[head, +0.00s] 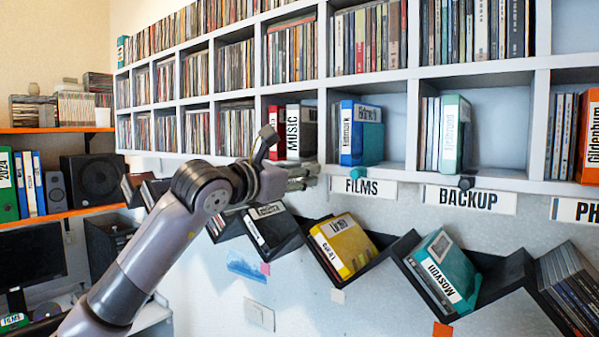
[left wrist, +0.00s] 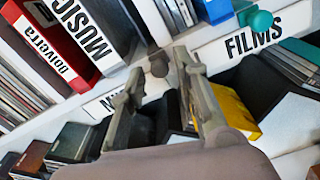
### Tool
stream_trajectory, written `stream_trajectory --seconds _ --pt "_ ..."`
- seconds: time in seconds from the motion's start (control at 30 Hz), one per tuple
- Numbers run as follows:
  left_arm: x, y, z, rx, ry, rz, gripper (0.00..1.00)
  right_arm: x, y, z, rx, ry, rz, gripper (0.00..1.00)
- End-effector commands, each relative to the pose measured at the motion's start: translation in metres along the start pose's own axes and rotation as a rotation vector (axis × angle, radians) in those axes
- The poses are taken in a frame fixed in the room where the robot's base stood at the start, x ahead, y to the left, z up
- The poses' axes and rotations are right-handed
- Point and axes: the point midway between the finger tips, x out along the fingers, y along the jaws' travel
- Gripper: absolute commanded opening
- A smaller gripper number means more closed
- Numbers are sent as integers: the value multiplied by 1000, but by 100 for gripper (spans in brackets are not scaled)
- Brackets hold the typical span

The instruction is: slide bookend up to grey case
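My left gripper (head: 302,178) is at the lower front edge of the shelf, just below the compartment with the MUSIC box (head: 293,132). In the left wrist view its two fingers (left wrist: 159,64) are apart. A small grey-brown knob (left wrist: 158,66) on the shelf edge shows between the fingertips; I cannot tell whether they touch it. It may belong to a bookend, whose body I cannot make out. A similar teal knob (left wrist: 260,20) is at the FILMS compartment. I cannot single out the grey case for certain; pale thin cases (left wrist: 175,12) stand right of the MUSIC box. My right gripper is not in view.
Labels FILMS (head: 363,187) and BACKUP (head: 468,200) hang below the shelf edge. A zigzag black rack with a yellow box (head: 345,245) and a teal box (head: 441,272) runs beneath, close under my gripper. A blue box (head: 361,133) stands in the FILMS compartment.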

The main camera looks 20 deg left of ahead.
Motion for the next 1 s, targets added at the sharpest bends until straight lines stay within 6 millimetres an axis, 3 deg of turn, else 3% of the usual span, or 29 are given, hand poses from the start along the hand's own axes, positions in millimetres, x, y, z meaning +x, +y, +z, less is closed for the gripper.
stream_trajectory --seconds 0.4,1.0 --pt "0 0 0 0 0 0 0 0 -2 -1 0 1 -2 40" --pt "0 5 -1 -2 1 2 0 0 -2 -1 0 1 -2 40"
